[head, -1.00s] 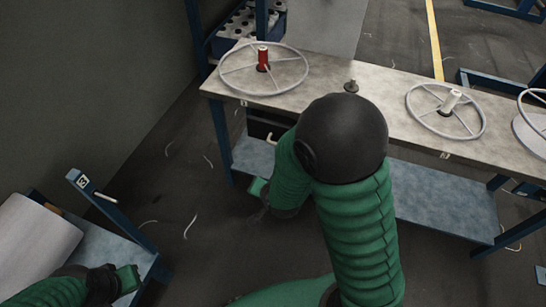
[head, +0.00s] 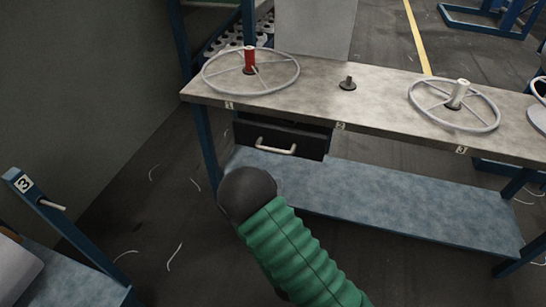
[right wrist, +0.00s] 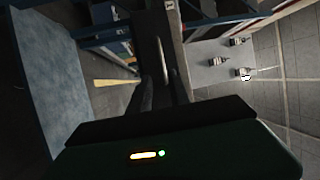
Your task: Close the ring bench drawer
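The ring bench drawer (head: 308,145) is dark, with a pale bar handle (head: 275,147), and hangs under the left part of the bench top. A dark strip shows above its front, so it looks slightly pulled out. In the right wrist view the handle (right wrist: 165,62) is a pale bar just beyond the fingers. My right gripper (right wrist: 162,84) shows there with two dark fingers apart, pointing toward the drawer front; I cannot tell whether they touch it. In the head view my right arm's dark joint and green sleeve hide this gripper. My left gripper is out of view.
The bench top (head: 385,105) carries wheel-like rings with a red spool (head: 250,60) and a white spool (head: 459,92), plus a small peg (head: 347,83). A blue lower shelf (head: 390,205) runs below. A blue-framed stand (head: 60,215) is at left. Floor between is mostly clear.

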